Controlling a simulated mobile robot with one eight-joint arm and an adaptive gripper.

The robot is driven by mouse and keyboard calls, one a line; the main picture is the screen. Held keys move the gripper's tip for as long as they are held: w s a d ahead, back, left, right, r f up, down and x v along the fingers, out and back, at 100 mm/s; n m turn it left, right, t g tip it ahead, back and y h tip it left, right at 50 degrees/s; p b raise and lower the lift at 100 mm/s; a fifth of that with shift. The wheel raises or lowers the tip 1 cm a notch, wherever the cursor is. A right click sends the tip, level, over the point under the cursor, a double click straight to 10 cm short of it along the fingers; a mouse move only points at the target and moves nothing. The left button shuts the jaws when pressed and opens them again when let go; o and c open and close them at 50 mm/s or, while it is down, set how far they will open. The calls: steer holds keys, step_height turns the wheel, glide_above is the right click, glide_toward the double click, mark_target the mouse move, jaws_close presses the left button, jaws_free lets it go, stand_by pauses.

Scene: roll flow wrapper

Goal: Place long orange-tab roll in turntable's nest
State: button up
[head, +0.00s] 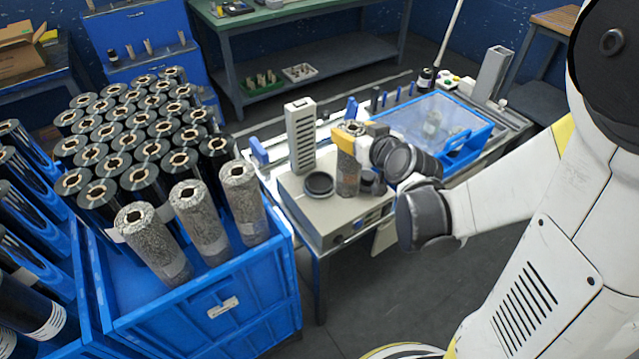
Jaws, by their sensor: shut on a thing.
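A roll (347,172) with an orange-yellow band at its top stands upright over the beige machine top. My gripper (358,132) is shut on its upper part, coming from the right. The roll's lower end is close to the machine top; I cannot tell whether it touches it. A round dark disc-like recess (318,184) lies just left of the roll, and a smaller dark round part (371,183) lies just right of it. I cannot tell which of them belongs to the turntable's nest. My gripper's fingertips are partly hidden.
A grey slotted tower (301,135) stands close behind and left of the roll. A clear-lidded blue box (432,122) lies behind my wrist. A blue crate (215,310) at left holds several black rolls and grey speckled rolls (243,203).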

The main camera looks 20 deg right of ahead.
steer(key=w+d+r+n+y, duration=0.1)
steer(key=d+r+y, duration=0.1)
steer(key=d+r, duration=0.3)
steer(key=w+a+f+b, duration=0.6)
steer(key=w+a+f, duration=0.1)
steer(key=a+f, duration=0.2)
steer(key=shift+w+a+f+b, duration=0.25)
steer(key=shift+a+b, duration=0.1)
steer(key=shift+a, duration=0.45)
steer(key=shift+f, duration=0.15)
steer(key=o, duration=1.4)
steer(key=shift+n, duration=0.3)
steer(key=shift+c, duration=0.2)
